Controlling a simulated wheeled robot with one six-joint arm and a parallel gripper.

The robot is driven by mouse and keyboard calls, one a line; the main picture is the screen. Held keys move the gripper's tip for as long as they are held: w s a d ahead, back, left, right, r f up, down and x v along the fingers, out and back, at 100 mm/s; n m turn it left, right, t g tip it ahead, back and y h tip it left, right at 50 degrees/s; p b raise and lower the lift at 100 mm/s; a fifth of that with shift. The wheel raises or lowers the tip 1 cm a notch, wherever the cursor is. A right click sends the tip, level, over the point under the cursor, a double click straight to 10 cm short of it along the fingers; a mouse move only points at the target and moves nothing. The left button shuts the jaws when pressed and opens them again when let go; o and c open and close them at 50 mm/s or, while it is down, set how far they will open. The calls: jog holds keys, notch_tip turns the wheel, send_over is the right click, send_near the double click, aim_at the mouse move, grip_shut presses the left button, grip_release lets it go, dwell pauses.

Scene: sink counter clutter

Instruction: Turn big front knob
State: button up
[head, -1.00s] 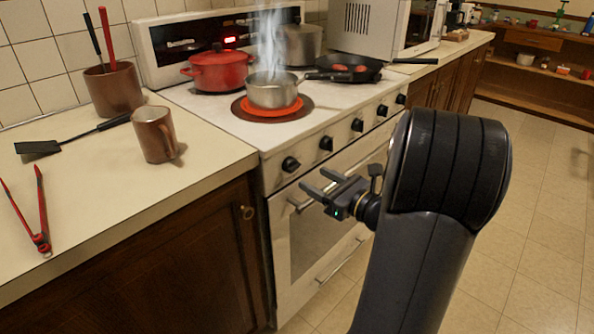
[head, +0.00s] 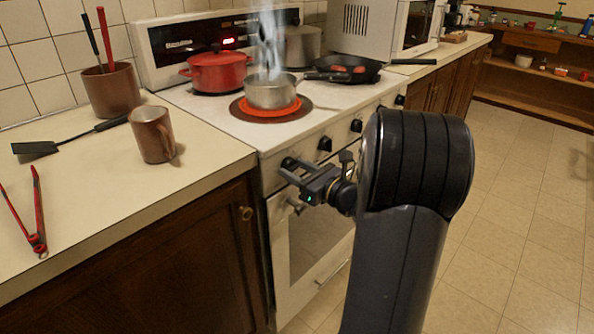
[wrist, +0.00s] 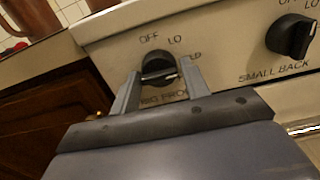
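The big front knob is the black knob (wrist: 158,66) at the near left end of the stove's front panel, with "BIG FRO..." partly readable below it in the wrist view. "OFF" and "LO" are printed above it. A pale line on its face points roughly to the right. My gripper (wrist: 160,72) is open, with one finger on each side of this knob and small gaps visible at both sides. I cannot tell whether either finger touches it. In the head view, my gripper (head: 286,169) is at the panel and partly covers the knob.
The small back knob (wrist: 291,36) is to the right on the panel. A steaming pot (head: 272,92) sits on a glowing orange burner above. A red pot (head: 217,72) and a skillet (head: 342,70) are behind. A copper mug (head: 152,136) stands on the left counter.

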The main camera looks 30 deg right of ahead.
jog(key=c, duration=0.6)
jog(key=shift+f+n+b, duration=0.15)
jog(key=shift+n+b, duration=0.15)
jog(key=shift+b, duration=0.15)
jog(key=shift+f+n+b, duration=0.1)
jog(key=shift+n+b, duration=0.8)
jog(key=shift+b, duration=0.35)
jog(key=n+b, duration=0.2)
jog(key=b, duration=0.1)
jog(key=shift+n, duration=0.3)
jog(key=n+b, duration=0.3)
jog(key=b, duration=0.1)
jog(key=shift+d+n+b, duration=0.1)
jog(key=shift+n+b, duration=0.7)
jog(key=shift+b, duration=0.2)
jog(key=shift+r, duration=0.25)
